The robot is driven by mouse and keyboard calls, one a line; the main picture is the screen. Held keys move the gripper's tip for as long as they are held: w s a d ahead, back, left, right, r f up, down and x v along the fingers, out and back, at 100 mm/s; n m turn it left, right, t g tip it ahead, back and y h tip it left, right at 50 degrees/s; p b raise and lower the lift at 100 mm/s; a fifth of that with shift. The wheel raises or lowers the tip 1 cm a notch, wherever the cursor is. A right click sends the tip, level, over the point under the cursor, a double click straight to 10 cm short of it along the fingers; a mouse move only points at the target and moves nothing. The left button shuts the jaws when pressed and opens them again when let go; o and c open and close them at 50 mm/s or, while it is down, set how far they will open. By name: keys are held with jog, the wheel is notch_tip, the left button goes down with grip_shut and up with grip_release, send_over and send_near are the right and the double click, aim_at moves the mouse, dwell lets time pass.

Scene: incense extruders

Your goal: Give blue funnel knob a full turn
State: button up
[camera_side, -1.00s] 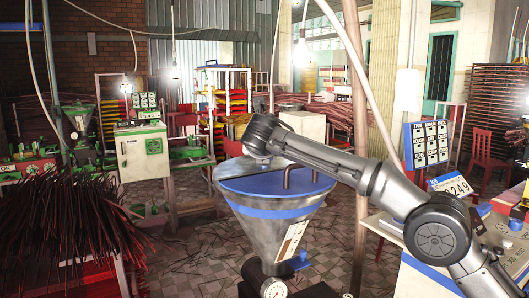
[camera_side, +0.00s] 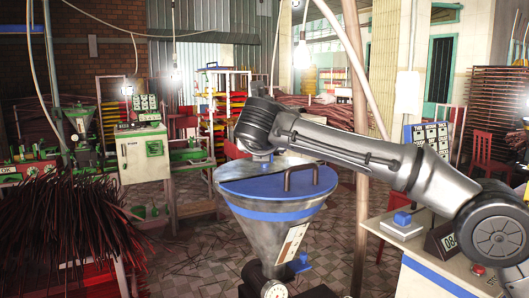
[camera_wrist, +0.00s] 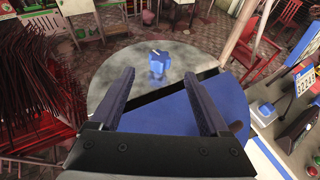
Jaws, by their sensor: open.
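The blue knob (camera_wrist: 160,64) stands on the grey part of the funnel's round top in the wrist view. My gripper (camera_wrist: 157,82) is open and empty, with its two dark fingers spread to either side. The knob shows beyond the fingertips, roughly centred between them; I see no contact. In the side view the metal funnel (camera_side: 268,232) has a blue lid part (camera_side: 270,186) with a brown handle (camera_side: 301,170). My wrist is over the top's far left part there, and my fingers cannot be made out.
A small blue valve (camera_side: 299,263) and a dial gauge (camera_side: 275,288) are low on the funnel. A bundle of dark red sticks (camera_side: 75,225) stands at left. A control table (camera_side: 425,262) with a sign and buttons is at right. Open floor lies left of the funnel.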

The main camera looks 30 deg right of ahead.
jog(key=shift+v, duration=2.05)
